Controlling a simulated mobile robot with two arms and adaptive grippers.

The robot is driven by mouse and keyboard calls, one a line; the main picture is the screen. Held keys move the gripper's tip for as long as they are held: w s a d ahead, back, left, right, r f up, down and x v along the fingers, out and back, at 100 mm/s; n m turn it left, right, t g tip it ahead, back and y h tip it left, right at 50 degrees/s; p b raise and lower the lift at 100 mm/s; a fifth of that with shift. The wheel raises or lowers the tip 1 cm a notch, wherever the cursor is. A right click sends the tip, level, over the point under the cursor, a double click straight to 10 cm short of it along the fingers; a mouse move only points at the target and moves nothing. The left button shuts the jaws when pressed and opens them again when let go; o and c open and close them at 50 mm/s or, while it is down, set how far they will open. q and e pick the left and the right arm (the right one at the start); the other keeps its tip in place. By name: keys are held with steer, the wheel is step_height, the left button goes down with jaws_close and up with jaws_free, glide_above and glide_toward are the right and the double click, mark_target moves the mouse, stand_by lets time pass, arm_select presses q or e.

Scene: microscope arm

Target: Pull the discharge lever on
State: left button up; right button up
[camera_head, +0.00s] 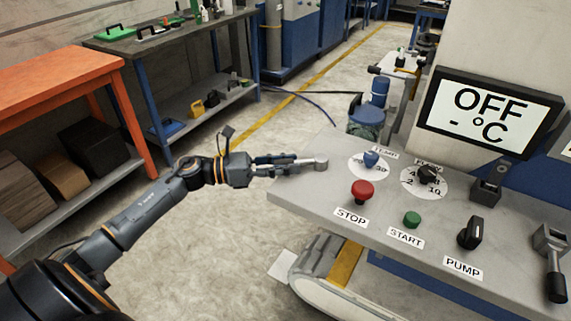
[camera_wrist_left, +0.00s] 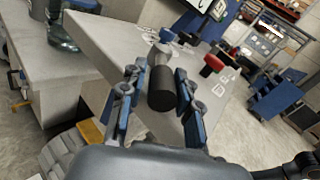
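My left gripper (camera_head: 290,166) reaches to the left edge of the grey control panel (camera_head: 300,198). A lever with a grey metal end (camera_head: 320,163) sits at that edge; no label for it is readable. In the left wrist view its black handle (camera_wrist_left: 162,88) lies between the two fingers of my left gripper (camera_wrist_left: 158,98). The fingers are apart, with a small gap at the left finger; contact at the right finger is unclear. A similar lever with a black handle (camera_head: 556,280) is at the panel's right end. My right gripper is not in view.
The panel carries a red STOP button (camera_head: 362,191), a green START button (camera_head: 412,219), a black PUMP switch (camera_head: 470,233), a blue knob (camera_head: 371,159) and a black dial (camera_head: 427,174). A display (camera_head: 490,114) reads OFF. An orange table (camera_head: 60,75) stands left; floor between is clear.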

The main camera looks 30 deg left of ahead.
arm_select(q)
steer(key=shift+s+a, duration=0.1)
steer(key=v, duration=1.1)
steer(key=shift+a, duration=0.35)
steer(key=shift+s, duration=0.15)
